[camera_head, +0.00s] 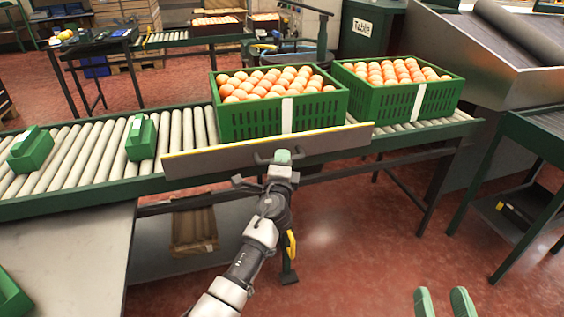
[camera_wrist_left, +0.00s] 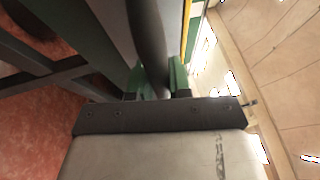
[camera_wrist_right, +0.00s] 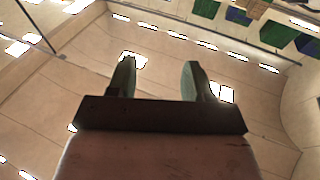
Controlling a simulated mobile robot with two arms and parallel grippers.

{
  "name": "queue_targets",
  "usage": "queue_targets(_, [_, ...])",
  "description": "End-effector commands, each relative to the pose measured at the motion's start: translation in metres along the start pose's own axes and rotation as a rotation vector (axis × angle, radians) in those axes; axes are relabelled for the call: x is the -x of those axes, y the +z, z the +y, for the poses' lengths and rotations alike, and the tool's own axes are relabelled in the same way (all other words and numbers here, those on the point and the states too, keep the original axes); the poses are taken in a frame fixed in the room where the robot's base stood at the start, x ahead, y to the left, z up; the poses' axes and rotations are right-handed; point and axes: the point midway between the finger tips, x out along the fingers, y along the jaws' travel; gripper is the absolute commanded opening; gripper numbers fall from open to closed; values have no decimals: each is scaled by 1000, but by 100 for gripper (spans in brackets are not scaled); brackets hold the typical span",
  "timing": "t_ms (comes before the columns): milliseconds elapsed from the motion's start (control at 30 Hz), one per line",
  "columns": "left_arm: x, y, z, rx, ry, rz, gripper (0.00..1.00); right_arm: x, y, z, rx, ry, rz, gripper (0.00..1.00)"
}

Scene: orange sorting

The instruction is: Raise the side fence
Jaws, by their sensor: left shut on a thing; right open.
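The side fence (camera_head: 220,158) is a long grey-brown plate with a yellow top edge. It stands along the near side of the roller conveyor (camera_head: 90,150), in front of the left orange crate, its yellow edge above the green rail. My left gripper (camera_head: 282,157) is at the middle of the fence's near face. In the left wrist view its green fingers are shut on a dark bar, the fence handle (camera_wrist_left: 149,40). The grip is partly hidden in the head view. My right gripper (camera_head: 444,302) is open and empty at the lower right; it also shows open in the right wrist view (camera_wrist_right: 158,80).
Two green crates of oranges, left (camera_head: 255,119) and right (camera_head: 400,101), stand on the rollers behind the fence. Two small green blocks (camera_head: 31,150) (camera_head: 141,138) sit on the conveyor at left. A grey metal machine (camera_head: 450,45) stands at right. Red floor is free at lower right.

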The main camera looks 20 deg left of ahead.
Motion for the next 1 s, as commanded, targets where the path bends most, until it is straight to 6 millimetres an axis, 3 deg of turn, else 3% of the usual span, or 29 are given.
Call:
queue_targets(200, [-1,0,-6,0,-2,0,0,2,11,2,2,5,-92,51])
queue_targets(467, [-2,0,-7,-1,-6,0,0,2,11,2,2,5,-92,51])
queue_targets(500, [-2,0,-8,-1,-6,0,24,2,11,2,2,5,-92,51])
queue_targets(633, [-2,1,-7,0,-5,0,43,2,11,2,2,5,-91,51])
queue_targets(1000, [6,0,-4,0,0,0,44,2,12,2,2,5,-107,51])
